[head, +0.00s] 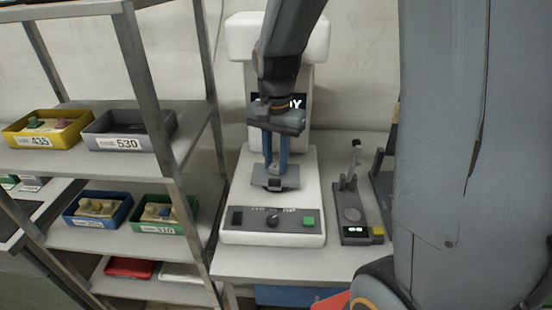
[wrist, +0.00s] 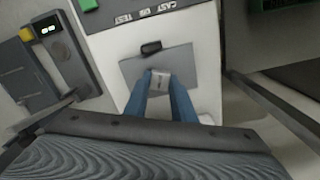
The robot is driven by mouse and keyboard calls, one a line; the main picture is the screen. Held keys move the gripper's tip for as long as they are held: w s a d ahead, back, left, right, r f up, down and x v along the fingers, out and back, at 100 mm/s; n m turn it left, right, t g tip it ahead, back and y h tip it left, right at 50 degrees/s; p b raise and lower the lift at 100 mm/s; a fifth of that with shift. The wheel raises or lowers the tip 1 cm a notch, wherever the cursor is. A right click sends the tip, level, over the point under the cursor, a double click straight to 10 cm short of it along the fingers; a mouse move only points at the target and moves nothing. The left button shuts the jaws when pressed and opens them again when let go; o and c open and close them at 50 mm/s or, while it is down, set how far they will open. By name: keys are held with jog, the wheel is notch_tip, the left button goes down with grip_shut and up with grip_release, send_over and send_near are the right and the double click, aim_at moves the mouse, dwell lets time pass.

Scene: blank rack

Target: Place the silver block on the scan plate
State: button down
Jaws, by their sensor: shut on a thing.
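My gripper (head: 274,165) has two blue fingers, pointing down over the white scanner machine. In the wrist view the fingers (wrist: 163,84) are shut on a small silver block (wrist: 161,78). The block shows faintly between the fingertips in the head view (head: 273,168). The grey scan plate (head: 262,184) lies right under it, and also shows in the wrist view (wrist: 181,57). The block is over the plate's near-gripper part; I cannot tell whether it touches.
The white machine (head: 240,215) has a front panel with a knob and green button (head: 309,221). A grey device (head: 352,215) with an upright post stands to its right. A metal shelf with yellow (head: 42,143), grey (head: 128,143), blue and green bins stands left.

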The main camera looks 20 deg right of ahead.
aim_at(276, 166)
jog(key=shift+f, duration=0.15)
jog(key=c, duration=1.5)
grip_release()
jog(key=shift+r+b, duration=0.3)
jog(key=shift+r, duration=3.6)
